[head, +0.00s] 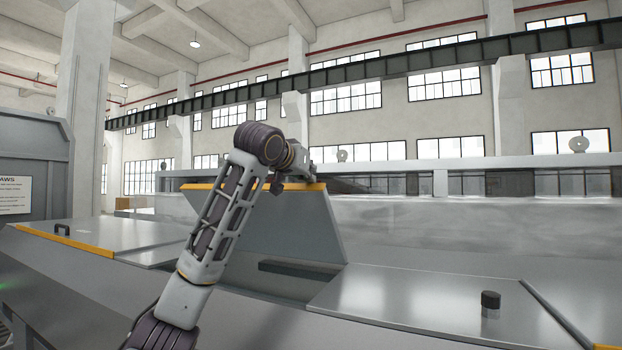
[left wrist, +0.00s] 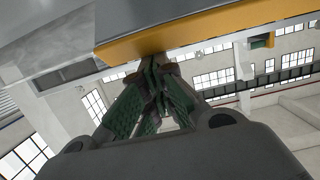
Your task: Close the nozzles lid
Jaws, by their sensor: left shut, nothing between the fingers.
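The nozzles lid (head: 305,225) is a grey panel with an orange strip along its top edge. It stands raised and tilted in the middle of the head view, above a dark opening in the machine. My left arm reaches up in front of it and hides part of it. In the left wrist view, my left gripper (left wrist: 155,65) is shut and empty, its green-padded fingers together. The fingertips are at the orange edge of the lid (left wrist: 215,32); whether they touch it I cannot tell. My right gripper is not in view.
A flat closed cover with a black handle (head: 62,230) lies to the left. Another flat cover with a black knob (head: 490,299) lies to the right. A long grey machine wall (head: 450,235) runs behind.

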